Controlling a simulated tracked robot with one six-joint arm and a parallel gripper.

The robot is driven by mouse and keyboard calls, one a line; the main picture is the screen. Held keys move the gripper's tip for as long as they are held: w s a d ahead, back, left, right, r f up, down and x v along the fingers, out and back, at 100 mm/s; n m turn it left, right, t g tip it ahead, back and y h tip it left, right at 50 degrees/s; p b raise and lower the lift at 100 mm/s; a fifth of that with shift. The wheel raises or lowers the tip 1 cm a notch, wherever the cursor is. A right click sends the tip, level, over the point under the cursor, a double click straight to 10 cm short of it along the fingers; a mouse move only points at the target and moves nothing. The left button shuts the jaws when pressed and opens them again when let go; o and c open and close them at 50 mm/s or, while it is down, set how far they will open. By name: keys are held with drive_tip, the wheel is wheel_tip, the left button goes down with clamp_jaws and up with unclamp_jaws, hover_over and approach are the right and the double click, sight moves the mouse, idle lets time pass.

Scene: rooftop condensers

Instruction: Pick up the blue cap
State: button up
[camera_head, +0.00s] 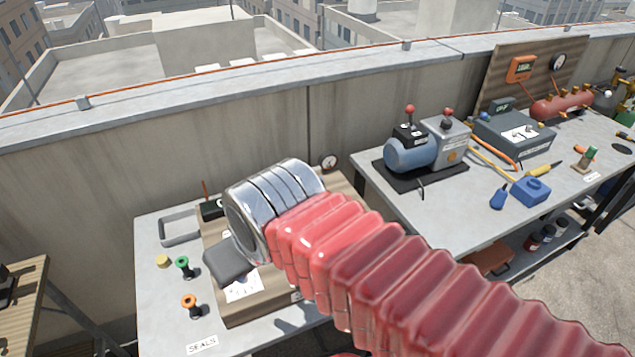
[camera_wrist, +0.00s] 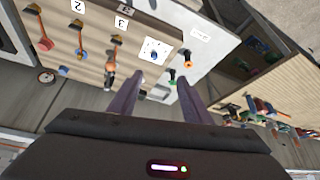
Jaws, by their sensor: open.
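In the wrist view a small blue mark or piece shows on a white card (camera_wrist: 156,48), too small to tell which. My gripper (camera_wrist: 160,82) is open and empty, with its two fingers apart over the near bench. Beyond the fingertips are an orange plug (camera_wrist: 187,54) and a green plug (camera_wrist: 172,74). In the head view my arm covers part of the bench, and the fingertips are hidden. The orange plug (camera_head: 189,304) and green plug (camera_head: 183,266) stand at the bench's left, beside a yellow piece (camera_head: 163,261).
The near bench (camera_head: 165,330) carries a wooden board with numbered labels and hooked parts. The right bench (camera_head: 440,217) holds a blue-grey pump (camera_head: 410,155), a dark case (camera_head: 515,135) and a blue block (camera_head: 530,190). A concrete parapet (camera_head: 110,180) runs behind.

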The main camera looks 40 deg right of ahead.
drive_tip(key=w+d+f+m+g, duration=0.1)
drive_tip(key=w+d+f+m, duration=0.3)
drive_tip(key=d+m, duration=0.6)
drive_tip(key=w+d+f+m+g+y, duration=0.15)
drive_tip(key=w+d+m, duration=0.5)
drive_tip(key=d, duration=0.75)
drive_tip(key=w+d+f+m+h, duration=0.1)
drive_tip(key=w+d+f+m, duration=0.3)
drive_tip(key=d+m, duration=0.65)
drive_tip(key=w+d+r+m+t, duration=0.1)
drive_tip(key=w+d+r+m, duration=0.2)
drive_tip(key=m, duration=0.3)
drive_tip(key=shift+w+d+r+y, duration=0.15)
drive_tip(key=shift+w+r+y, duration=0.2)
drive_tip(key=shift+w+r, duration=0.4)
drive_tip(key=x, duration=0.8)
drive_tip(key=shift+w, duration=0.1)
drive_tip(key=shift+w+f, duration=0.1)
drive_tip(key=shift+f, duration=0.2)
